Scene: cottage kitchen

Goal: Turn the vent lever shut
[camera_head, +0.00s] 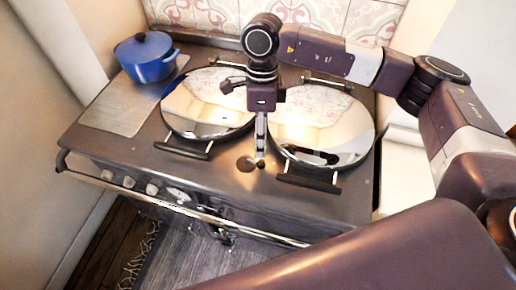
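My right gripper (260,158) hangs down over the cooker top, between the two round chrome lids. Its narrow metal fingers show as a single strip, so their opening cannot be told. Their tips are close to a small dark round patch (246,164) on the cooker top; contact is unclear. I cannot make out the vent lever for certain. Small metal fittings (226,237) show on the cooker front below the rail, too small to identify. My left gripper is not in view.
The left lid (205,100) and right lid (322,125) have dark front handles. A blue pot (147,58) stands at the back left, by a metal plate (122,108). Several knobs (129,182) and a chrome rail (190,211) line the front. Floor is visible below.

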